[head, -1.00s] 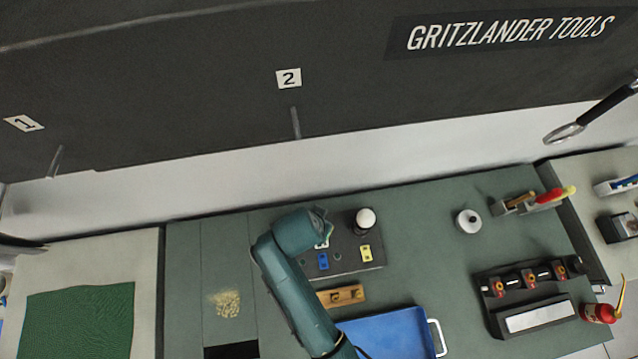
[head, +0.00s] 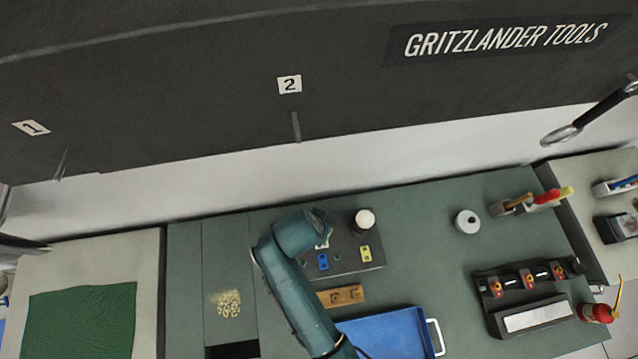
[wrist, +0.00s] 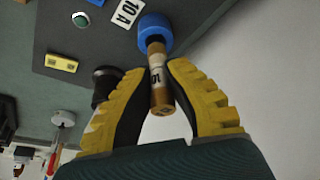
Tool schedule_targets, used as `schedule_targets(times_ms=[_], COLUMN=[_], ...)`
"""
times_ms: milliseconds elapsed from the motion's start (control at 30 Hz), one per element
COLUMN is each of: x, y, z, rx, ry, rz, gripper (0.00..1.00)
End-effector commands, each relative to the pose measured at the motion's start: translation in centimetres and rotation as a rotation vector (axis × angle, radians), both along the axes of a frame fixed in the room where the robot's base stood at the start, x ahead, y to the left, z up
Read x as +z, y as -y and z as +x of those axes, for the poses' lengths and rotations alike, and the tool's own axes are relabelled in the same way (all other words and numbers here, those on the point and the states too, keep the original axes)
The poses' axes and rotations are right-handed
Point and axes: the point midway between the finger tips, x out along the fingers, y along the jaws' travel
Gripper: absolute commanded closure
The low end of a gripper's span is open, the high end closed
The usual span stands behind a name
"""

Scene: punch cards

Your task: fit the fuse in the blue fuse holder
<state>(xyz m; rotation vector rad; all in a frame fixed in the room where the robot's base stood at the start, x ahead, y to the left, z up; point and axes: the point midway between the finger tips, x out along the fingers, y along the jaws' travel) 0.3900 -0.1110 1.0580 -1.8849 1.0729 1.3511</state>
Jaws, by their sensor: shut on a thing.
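In the wrist view my gripper (wrist: 157,72) has its yellow-and-black fingers shut on a tan, tube-shaped fuse (wrist: 160,96) with a dark 10 on its pale band. The far end of the fuse meets the round blue fuse holder (wrist: 152,22), in line with it. I cannot tell whether the end is inside the holder or just in front of it. A white 10 A label (wrist: 126,12) sits beside the holder. In the head view my arm hides the gripper, fuse and blue holder; part of a white label (head: 322,244) shows at the arm's edge.
The dark panel (head: 345,246) also carries a small blue block (head: 323,261), a yellow block (head: 366,254) and a white-topped knob (head: 365,220). A wooden block (head: 341,296) and a blue tray (head: 392,333) lie in front.

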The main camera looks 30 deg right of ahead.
Motion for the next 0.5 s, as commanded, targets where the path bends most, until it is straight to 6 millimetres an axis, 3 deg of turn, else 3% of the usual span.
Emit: schedule_targets(times_ms=[500], x=[-0.29], y=[-0.01], z=[-0.02], rx=[0.000], ry=[0.000], rz=[0.000], gripper=[1.00])
